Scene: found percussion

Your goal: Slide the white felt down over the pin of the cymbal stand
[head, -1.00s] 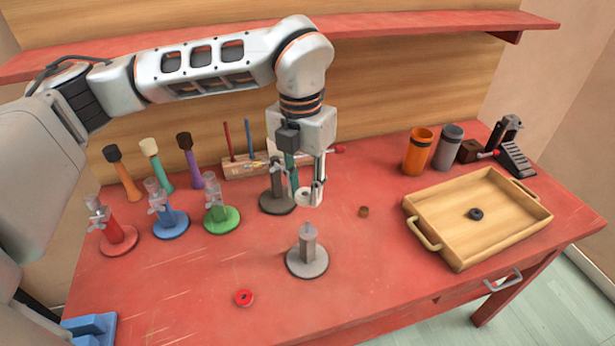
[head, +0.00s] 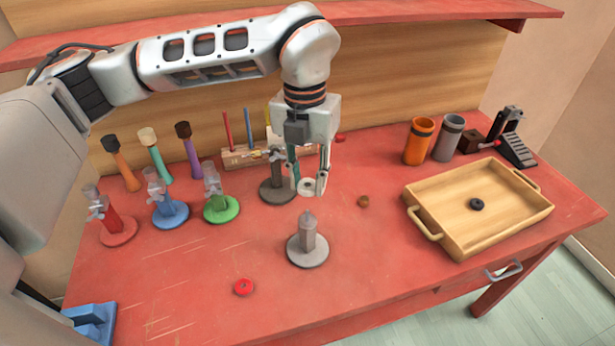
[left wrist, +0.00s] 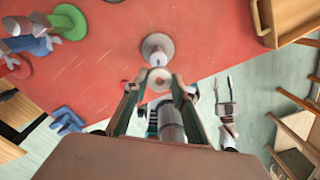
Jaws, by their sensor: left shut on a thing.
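My left gripper (head: 309,186) is shut on the white felt (head: 307,188), a pale ring with a hole in it. It holds the felt in the air above the table. The cymbal stand (head: 308,250), a grey post on a round base, stands upright on the red table, with its thin pin (head: 308,215) at the top. In the head view the felt appears just above the pin, apart from it. In the left wrist view the felt (left wrist: 160,79) sits between the fingertips, with the stand (left wrist: 157,45) beyond. Parts that may be my right arm show there; its jaws are unclear.
A wooden tray (head: 428,222) with a dark ring (head: 477,204) stands at right. A red ring (head: 243,287) and a small brown piece (head: 363,202) lie on the table. A dark stand (head: 277,190) is behind the gripper; red, blue and green stands (head: 221,209) are left.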

